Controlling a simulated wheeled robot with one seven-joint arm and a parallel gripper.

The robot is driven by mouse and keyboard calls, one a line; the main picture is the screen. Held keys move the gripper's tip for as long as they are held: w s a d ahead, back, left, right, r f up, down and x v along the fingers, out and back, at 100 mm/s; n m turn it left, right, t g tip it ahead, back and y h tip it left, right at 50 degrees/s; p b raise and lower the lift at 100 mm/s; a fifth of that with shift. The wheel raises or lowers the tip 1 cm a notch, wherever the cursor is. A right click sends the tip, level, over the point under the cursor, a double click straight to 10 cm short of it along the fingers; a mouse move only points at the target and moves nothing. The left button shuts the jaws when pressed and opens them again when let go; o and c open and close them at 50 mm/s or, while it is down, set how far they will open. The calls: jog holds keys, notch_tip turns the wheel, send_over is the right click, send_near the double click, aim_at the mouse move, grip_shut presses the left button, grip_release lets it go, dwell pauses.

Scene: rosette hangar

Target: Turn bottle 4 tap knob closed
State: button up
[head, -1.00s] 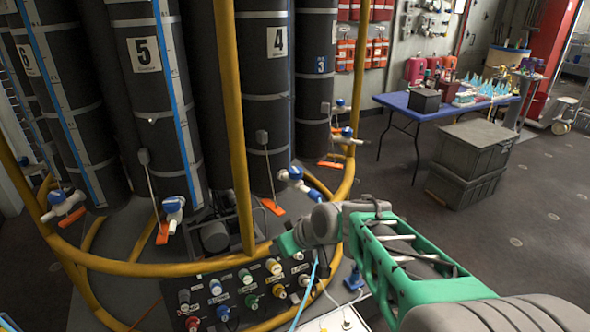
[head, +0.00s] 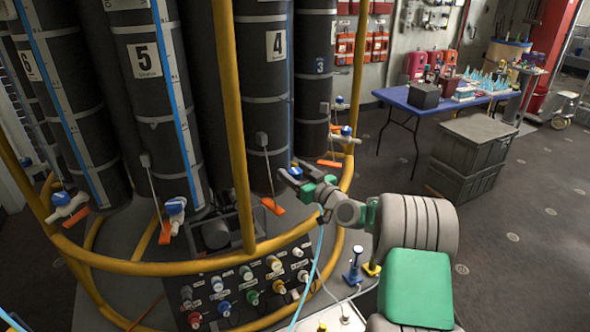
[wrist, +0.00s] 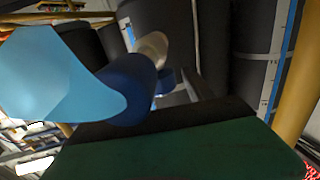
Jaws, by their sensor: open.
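Bottle 4 (head: 262,95) is a tall dark cylinder with a white "4" label, standing behind the yellow rails. Its tap knob (head: 296,170) is blue and mostly hidden behind my gripper. My gripper (head: 290,177) is open, with its dark fingers at the tap. I cannot tell from the head view whether they touch the knob. In the wrist view, a dark blue tap part (wrist: 125,90) and a light blue part (wrist: 55,75) are very close to the camera, above the dark and green edge of my gripper.
A yellow rail (head: 150,268) curves around the bottles, and a yellow post (head: 233,130) stands left of my gripper. A panel of coloured knobs (head: 245,288) is below. Bottle 5's blue tap (head: 175,207) is at left. A blue table (head: 395,98) and grey crates (head: 470,150) stand right.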

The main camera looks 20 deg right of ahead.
grip_shut()
dwell(0.7)
